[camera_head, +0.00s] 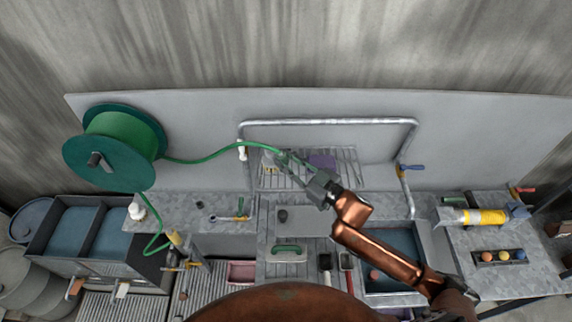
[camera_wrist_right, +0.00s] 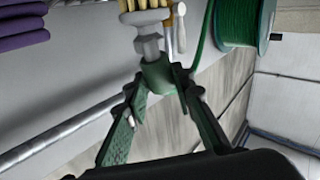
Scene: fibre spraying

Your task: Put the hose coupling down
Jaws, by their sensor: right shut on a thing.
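My right gripper (camera_head: 290,160) reaches up from the lower right, in front of the wire rack and the back panel. It is shut on the hose coupling (camera_wrist_right: 158,75), a green sleeve that sits between its fingertips (camera_wrist_right: 159,90) in the right wrist view. A grey hex-shaped metal piece (camera_wrist_right: 150,46) shows just beyond the sleeve; I cannot tell whether they are joined. The green hose (camera_head: 205,158) runs from the large green reel (camera_head: 118,138) at the left to the gripper. The fingertips and coupling are small and partly blurred in the head view. My left gripper is not in view.
Below are a counter (camera_head: 175,208), a green-handled brush (camera_head: 289,254) and a sink (camera_head: 398,240). A yellow-banded cylinder (camera_head: 482,216) lies on the right bench.

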